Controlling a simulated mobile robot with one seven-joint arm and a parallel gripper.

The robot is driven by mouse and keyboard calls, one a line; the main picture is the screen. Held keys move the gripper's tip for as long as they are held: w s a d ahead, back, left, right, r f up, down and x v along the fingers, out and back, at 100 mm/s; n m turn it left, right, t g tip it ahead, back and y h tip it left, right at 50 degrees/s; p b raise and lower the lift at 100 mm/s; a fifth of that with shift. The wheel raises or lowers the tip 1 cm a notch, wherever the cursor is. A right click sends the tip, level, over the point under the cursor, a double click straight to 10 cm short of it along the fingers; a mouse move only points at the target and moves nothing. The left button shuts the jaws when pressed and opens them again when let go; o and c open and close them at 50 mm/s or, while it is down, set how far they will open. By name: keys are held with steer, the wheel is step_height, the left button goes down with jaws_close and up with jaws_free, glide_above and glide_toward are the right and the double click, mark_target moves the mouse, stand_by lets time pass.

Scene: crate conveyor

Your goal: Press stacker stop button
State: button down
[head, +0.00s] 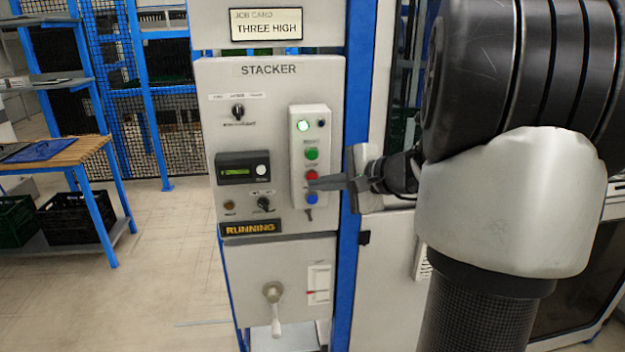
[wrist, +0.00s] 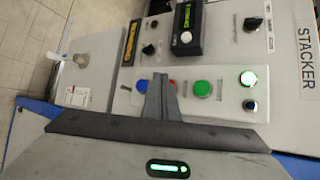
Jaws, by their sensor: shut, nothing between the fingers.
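The stacker panel (head: 270,80) is a grey cabinet face marked STACKER. On it is a pale button box (head: 297,140) with a lit green lamp (head: 303,126), a green button (head: 311,154), a red button (head: 311,175) and a blue button (head: 312,199). The small labels are too blurred to read surely. My gripper (head: 314,184) is shut and empty, its tips in front of the box between the red and blue buttons. In the wrist view, my gripper (wrist: 159,78) lies beside the red button (wrist: 175,87), with the blue button (wrist: 142,86) on its other side. I cannot tell whether it touches.
A black knob (head: 238,112), a display (head: 243,168) and a lit RUNNING sign (head: 250,228) are on the same panel. A lever handle (head: 273,294) is below. A wooden-topped bench (head: 60,150) stands left, with clear floor between it and the panel.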

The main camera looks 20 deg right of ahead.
steer(key=shift+w+d, duration=0.1)
steer(key=shift+w, duration=0.2)
steer(key=shift+w+d+b, duration=0.1)
steer(key=shift+w+b, duration=0.2)
steer(key=shift+w, duration=0.15)
stand_by(0.6)
stand_by(0.3)
steer(key=shift+s+a+b, duration=0.2)
steer(key=shift+s+b, duration=0.25)
steer(key=shift+s, duration=0.4)
steer(key=s, duration=0.2)
steer(key=s+a+b, duration=0.1)
steer(key=s, duration=0.1)
steer(key=shift+s+a+b, duration=0.2)
steer(key=shift+s+b, duration=0.1)
steer(key=shift+s, duration=0.1)
